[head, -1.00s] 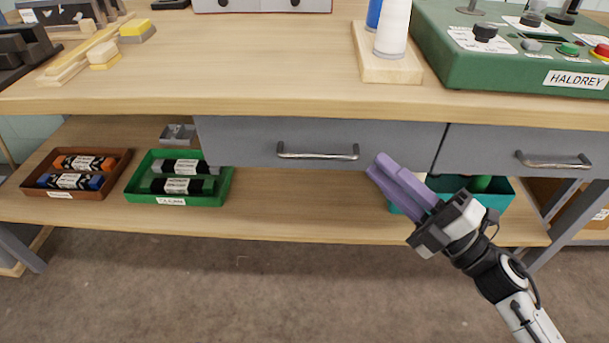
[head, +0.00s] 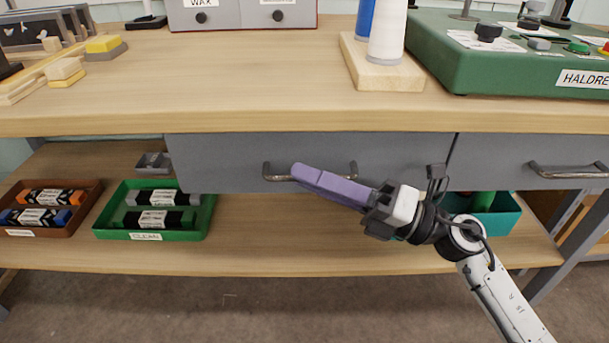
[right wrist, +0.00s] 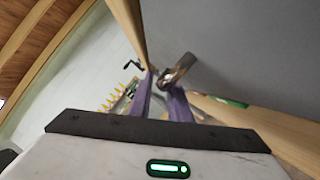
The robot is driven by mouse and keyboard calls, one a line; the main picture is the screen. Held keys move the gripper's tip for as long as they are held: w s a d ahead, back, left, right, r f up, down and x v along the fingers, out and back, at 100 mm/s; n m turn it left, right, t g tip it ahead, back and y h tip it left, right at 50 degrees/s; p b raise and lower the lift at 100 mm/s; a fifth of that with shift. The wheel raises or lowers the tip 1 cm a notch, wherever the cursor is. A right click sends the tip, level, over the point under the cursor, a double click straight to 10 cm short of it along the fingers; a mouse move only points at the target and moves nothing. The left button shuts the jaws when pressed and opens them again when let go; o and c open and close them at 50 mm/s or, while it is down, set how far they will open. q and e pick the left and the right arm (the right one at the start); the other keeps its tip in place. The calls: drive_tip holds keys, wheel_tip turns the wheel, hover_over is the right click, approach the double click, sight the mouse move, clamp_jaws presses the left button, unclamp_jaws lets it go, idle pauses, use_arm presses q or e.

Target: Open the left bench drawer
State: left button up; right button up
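The left bench drawer (head: 225,165) is a grey front under the tabletop, and it looks closed. Its metal bar handle (head: 268,171) runs across the front. My right gripper (head: 300,173) has purple fingers that reach in from the right and cover the middle of the handle in the head view. In the right wrist view the two fingers (right wrist: 160,95) stand apart with a gap between them. The handle (right wrist: 178,68) shows by their tips there; whether it lies between them or touches one is unclear. My left gripper is out of view.
A second grey drawer (head: 520,160) with its own handle is at the right. Below, the shelf (head: 300,235) holds a green tray (head: 180,235), a brown tray (head: 50,233) and a teal bin (head: 500,222) partly behind my arm. A green machine (head: 480,75) stands on the tabletop.

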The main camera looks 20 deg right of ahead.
drive_tip(key=shift+w+a+r, duration=0.15)
drive_tip(key=shift+w+a, duration=0.25)
drive_tip(key=shift+a, duration=0.1)
clamp_jaws()
